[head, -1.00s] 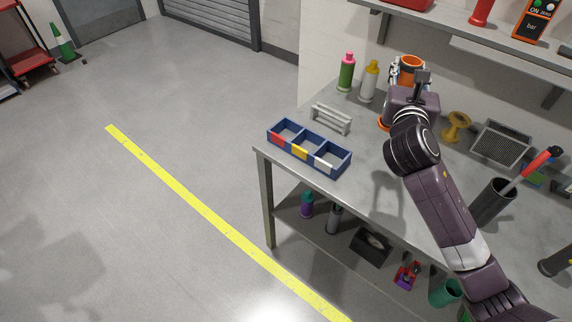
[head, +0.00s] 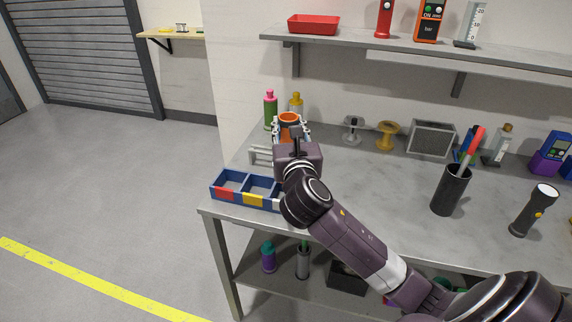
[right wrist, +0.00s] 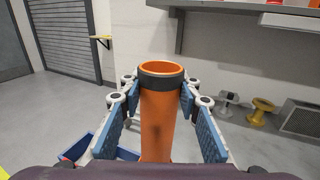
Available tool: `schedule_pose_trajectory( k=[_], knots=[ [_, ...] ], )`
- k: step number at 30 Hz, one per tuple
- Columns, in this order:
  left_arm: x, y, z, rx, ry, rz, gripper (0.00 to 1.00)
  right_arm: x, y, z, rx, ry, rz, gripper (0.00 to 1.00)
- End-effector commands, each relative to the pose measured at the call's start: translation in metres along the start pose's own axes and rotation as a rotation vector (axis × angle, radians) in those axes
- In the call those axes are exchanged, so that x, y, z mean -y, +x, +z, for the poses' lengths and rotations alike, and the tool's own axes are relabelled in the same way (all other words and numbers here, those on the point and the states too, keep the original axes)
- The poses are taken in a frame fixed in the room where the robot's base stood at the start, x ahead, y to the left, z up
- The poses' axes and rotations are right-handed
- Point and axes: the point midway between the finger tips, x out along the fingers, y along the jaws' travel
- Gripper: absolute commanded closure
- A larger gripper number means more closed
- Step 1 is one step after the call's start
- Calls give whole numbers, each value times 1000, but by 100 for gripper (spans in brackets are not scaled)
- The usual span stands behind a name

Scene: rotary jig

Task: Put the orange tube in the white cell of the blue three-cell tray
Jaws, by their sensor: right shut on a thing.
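The orange tube (right wrist: 158,125) stands upright between the blue finger pads of my right gripper (right wrist: 160,110) in the right wrist view. It has a dark band below its open rim. In the head view my right gripper (head: 290,130) is shut on the tube, whose orange rim (head: 290,117) shows above my wrist. The blue three-cell tray (head: 231,198) lies at the table's left front edge, with red, yellow and white labels. My right arm covers its right end, so the white cell is mostly hidden. My left gripper is not in view.
A white rack (head: 260,155) stands behind the tray, with a green bottle (head: 270,112) and a yellow bottle (head: 296,104) farther back. Spools, a speaker-like box (head: 431,138), a black cup (head: 451,190) and a flashlight (head: 532,212) stand to the right. A shelf runs above.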

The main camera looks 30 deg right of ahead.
Motion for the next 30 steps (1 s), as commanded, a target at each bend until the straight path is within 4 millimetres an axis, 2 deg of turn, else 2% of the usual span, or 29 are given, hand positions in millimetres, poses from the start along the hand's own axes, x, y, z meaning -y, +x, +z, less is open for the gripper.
schedule_pose_trajectory(
  k=[1, 4, 11, 18, 30],
  knots=[
    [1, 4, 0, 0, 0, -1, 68, 0, 0, -18, -7, -1, -1, 100],
    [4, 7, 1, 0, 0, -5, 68, 0, 0, -38, -4, 0, -1, 100],
    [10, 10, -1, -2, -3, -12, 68, 0, 0, -59, 0, 1, -1, 100],
    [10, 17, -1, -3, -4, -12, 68, 0, 0, -94, -2, 0, 0, 100],
    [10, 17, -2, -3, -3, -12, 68, 0, 0, -100, 1, 0, 0, 100]
  ],
)
